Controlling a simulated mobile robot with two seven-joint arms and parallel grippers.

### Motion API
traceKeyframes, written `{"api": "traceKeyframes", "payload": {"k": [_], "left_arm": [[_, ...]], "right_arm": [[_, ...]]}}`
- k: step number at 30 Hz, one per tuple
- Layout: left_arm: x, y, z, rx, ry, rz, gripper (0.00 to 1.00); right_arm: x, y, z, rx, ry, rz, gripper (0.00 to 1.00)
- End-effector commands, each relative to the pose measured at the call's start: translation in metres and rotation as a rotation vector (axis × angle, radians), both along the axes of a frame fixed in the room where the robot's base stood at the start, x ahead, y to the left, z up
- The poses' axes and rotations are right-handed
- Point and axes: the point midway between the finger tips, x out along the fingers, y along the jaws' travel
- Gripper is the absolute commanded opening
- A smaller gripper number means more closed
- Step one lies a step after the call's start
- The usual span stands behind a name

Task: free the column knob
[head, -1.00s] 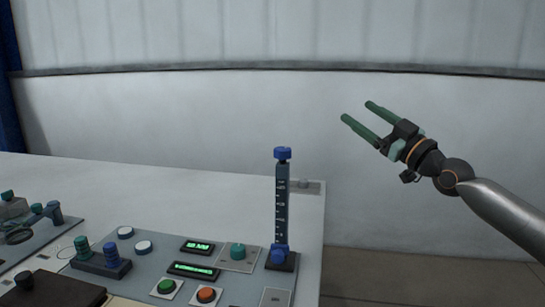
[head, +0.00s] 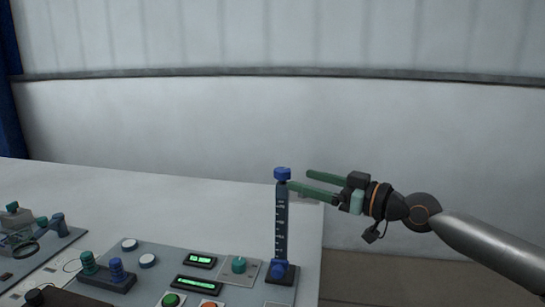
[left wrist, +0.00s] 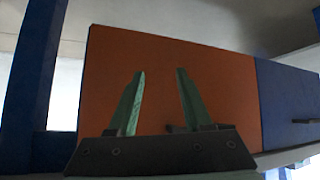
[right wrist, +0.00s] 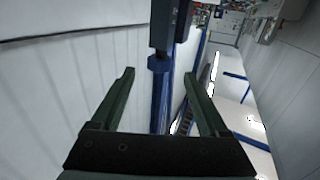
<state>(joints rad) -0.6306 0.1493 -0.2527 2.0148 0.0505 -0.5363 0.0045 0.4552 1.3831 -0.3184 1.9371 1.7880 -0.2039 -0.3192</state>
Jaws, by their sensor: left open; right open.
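The dark column (head: 281,220) with white scale marks stands upright at the right end of the console. A blue knob (head: 282,173) caps its top, and another blue knob (head: 279,269) sits at its foot. My right gripper (head: 299,180) is open just right of the top knob, with its fingers pointing left. In the right wrist view, a blue knob (right wrist: 158,63) on the dark column (right wrist: 164,25) shows between the open fingertips; contact cannot be told. My left gripper (left wrist: 160,72) is open and empty; it is outside the head view.
The console (head: 150,283) has a teal knob (head: 238,264), lit green displays (head: 199,261), white buttons and a green button (head: 171,300) left of the column. An orange panel (left wrist: 200,90) stands beyond my left gripper. Open space lies right of the table.

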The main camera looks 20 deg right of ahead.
Motion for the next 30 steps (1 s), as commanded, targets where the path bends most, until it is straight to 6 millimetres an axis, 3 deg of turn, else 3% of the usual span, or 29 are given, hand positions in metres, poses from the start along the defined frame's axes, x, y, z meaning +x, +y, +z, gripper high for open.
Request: {"api": "traceKeyframes", "payload": {"k": [1, 5, 18, 30], "left_arm": [[0.001, -0.001, 0.012, -0.002, -0.003, 0.002, 0.50], [0.003, 0.002, 0.026, -0.004, -0.017, 0.016, 0.50], [-0.012, 0.022, 0.025, 0.020, 0.003, 0.052, 0.50], [-0.013, 0.023, 0.027, 0.020, -0.002, 0.055, 0.50]], "right_arm": [[0.007, 0.002, 0.008, 0.009, -0.003, -0.002, 0.78], [0.023, 0.013, 0.008, 0.005, -0.002, 0.002, 0.78], [0.076, 0.040, 0.001, 0.002, -0.001, -0.002, 0.78], [0.086, 0.045, -0.001, 0.000, 0.000, -0.001, 0.78]]}}
